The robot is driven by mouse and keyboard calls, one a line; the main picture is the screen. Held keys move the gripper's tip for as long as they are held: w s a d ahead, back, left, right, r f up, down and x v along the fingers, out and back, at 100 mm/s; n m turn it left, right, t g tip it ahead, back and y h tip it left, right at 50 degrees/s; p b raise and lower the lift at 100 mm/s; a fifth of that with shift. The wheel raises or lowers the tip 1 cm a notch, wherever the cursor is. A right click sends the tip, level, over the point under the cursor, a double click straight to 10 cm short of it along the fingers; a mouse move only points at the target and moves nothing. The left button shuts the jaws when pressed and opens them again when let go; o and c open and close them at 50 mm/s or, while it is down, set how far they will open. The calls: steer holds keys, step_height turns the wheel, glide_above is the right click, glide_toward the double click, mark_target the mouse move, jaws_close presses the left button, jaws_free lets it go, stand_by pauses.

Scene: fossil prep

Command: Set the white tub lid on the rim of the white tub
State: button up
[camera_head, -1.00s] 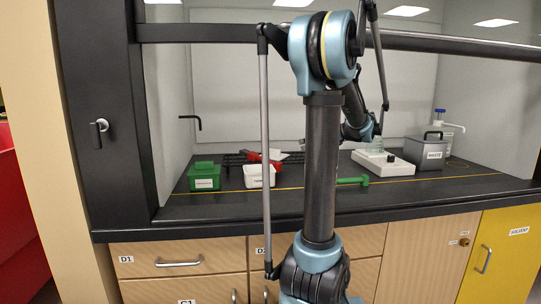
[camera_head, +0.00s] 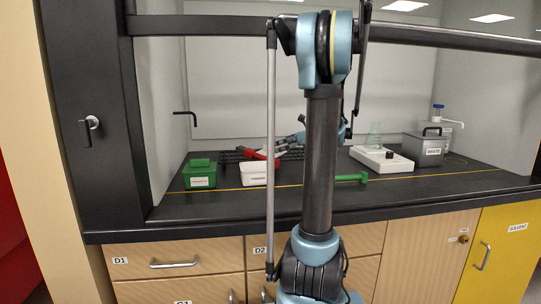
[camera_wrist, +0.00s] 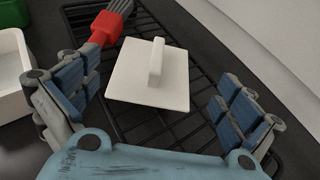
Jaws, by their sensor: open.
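The white tub lid (camera_wrist: 135,84) is a square plate with an upright bar handle. In the wrist view it lies on a black wire rack, between my open gripper's fingers (camera_wrist: 168,105) and apart from both. The white tub (camera_wrist: 14,92) shows at the left edge of the wrist view, open on top. In the head view the white tub (camera_head: 257,173) stands on the dark bench with a label on its front. My gripper (camera_head: 292,142) is behind it, over the rack, partly hidden by my arm. The lid is hard to make out in the head view.
A red-handled brush (camera_wrist: 107,26) lies on the black rack (camera_wrist: 150,125) beside the lid. A green tub (camera_head: 200,174) stands left of the white tub. A green tool (camera_head: 350,178), a white hotplate with a flask (camera_head: 382,159) and a grey waste box (camera_head: 425,148) are to the right.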

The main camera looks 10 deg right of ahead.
mark_target(264, 150)
steer(key=shift+x, duration=3.2)
steer(key=shift+s, duration=0.15)
steer(key=c, duration=0.9)
